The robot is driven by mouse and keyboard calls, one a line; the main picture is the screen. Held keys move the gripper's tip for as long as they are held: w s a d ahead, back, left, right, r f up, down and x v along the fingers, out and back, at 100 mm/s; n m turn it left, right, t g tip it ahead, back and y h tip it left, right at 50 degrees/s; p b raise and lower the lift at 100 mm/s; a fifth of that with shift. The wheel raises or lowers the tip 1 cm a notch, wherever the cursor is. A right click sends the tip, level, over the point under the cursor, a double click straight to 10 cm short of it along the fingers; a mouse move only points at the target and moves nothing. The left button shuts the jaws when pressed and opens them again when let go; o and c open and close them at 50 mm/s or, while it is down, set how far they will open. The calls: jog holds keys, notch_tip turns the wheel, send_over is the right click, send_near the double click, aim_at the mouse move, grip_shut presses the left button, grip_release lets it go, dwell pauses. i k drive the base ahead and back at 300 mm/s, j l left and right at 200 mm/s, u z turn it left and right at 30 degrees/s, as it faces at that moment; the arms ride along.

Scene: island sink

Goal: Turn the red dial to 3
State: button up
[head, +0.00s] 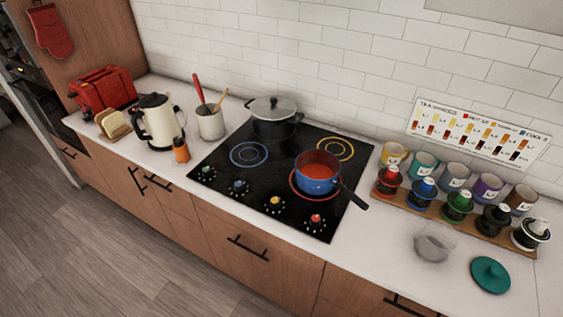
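The red dial (316,219) sits near the front right corner of the black cooktop (252,188). Its number marking is too small to read. Green (208,170), blue (239,185) and yellow (275,201) dials stand in a row to its left along the front edge. A blue pot (316,185) with red contents stands on the red-ringed burner just behind the red dial, its dark handle pointing to the front right. My gripper is not in view.
A lidded black pot (273,127) stands at the cooktop's back. A kettle (160,122), orange bottle (181,150) and utensil crock (211,124) are left.

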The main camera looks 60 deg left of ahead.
aim_at(315, 220)
jog(key=u, duration=2.1)
